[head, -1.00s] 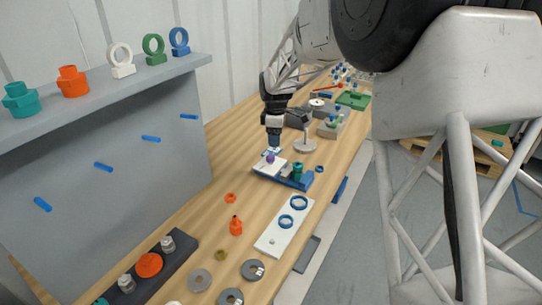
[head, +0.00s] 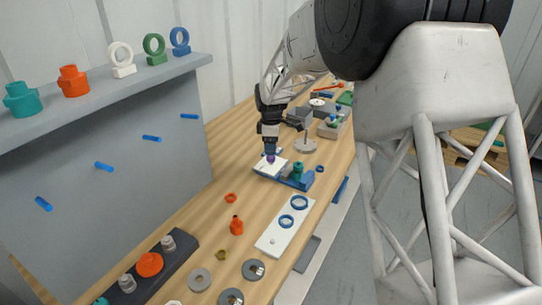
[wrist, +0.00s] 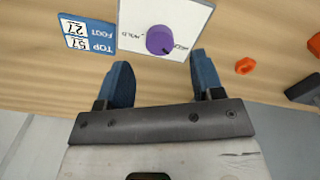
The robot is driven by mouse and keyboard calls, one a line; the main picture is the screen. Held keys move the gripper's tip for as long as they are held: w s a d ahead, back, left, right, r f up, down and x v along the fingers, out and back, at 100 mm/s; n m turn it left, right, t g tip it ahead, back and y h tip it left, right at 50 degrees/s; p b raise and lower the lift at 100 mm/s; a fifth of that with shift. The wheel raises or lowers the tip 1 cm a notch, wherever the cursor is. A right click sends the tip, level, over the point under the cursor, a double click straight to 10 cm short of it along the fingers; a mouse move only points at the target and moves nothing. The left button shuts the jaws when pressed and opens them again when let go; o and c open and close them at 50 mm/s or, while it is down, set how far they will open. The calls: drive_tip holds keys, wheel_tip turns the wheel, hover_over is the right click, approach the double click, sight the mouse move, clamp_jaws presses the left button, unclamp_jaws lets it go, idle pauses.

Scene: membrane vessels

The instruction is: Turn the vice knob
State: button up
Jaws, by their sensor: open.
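A purple knob (wrist: 160,40) with a dark pointer mark stands on a square white plate (wrist: 192,14). Small lettering on the plate lies either side of the knob; one word looks like HOLD. In the head view the knob (head: 271,159) and plate (head: 263,170) sit at the left end of a blue base (head: 301,185) with a teal fitting (head: 298,170). My gripper (wrist: 162,66) is open, its two blue fingers apart and empty. In the wrist view the knob lies just beyond the fingertips, roughly centred between them. In the head view my gripper (head: 270,154) points down over the knob.
A blue tag (wrist: 90,38) with white number boxes lies beside the plate. Orange pieces (head: 236,227), a white strip with blue rings (head: 270,240) and grey discs (head: 253,269) lie nearer on the bench. A grey panel with blue pegs (head: 150,139) stands at left.

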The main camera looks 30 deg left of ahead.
sight(271, 158)
drive_tip(key=shift+f, duration=2.4)
drive_tip(key=shift+c, duration=0.2)
drive_tip(key=c, duration=0.9)
